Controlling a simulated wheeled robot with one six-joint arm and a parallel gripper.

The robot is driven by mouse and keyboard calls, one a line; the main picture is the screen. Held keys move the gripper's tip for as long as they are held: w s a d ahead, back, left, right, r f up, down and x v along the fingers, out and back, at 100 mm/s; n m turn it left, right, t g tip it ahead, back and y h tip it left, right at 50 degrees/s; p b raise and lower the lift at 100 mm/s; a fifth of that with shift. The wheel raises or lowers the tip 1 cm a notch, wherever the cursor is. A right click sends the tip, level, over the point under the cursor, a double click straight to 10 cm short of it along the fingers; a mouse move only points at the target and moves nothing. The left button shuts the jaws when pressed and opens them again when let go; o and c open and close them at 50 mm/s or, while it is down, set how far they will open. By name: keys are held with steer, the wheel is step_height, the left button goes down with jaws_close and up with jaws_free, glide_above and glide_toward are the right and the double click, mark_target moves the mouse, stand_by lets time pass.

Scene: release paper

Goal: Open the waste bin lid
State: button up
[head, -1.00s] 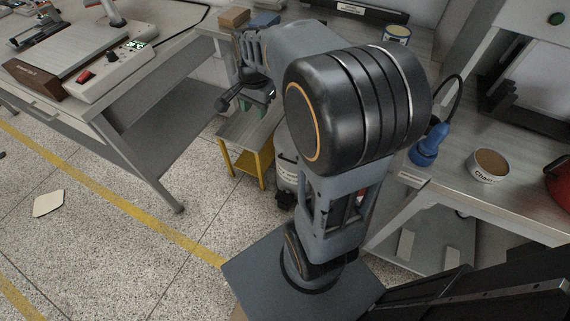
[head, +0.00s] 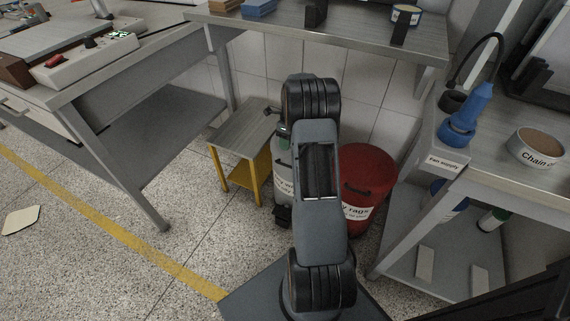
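Two bins stand on the floor under the back bench. A grey-white bin (head: 284,178) is left of my arm, partly hidden by it; its label is cut off and unreadable. A dark block, possibly a pedal, shows at its foot. A red bin (head: 372,180) is right of my arm, with a white label ending in "rags". Its red top looks shut; its left part is hidden by my arm. The grey bin's lid is mostly hidden, so I cannot tell its state. My arm stretches away over the bins, and my gripper is hidden behind it.
A small stool (head: 240,135) with yellow legs stands left of the grey bin. Benches close in at the left, back and right. On the right bench (head: 510,105) are a blue bottle-shaped object (head: 466,118) and a round tin (head: 536,147). Open floor lies at the left.

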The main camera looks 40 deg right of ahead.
mark_target(285, 160)
steer(key=b+x, duration=0.2)
steer(key=x, duration=0.7)
jaws_close()
stand_by(0.5)
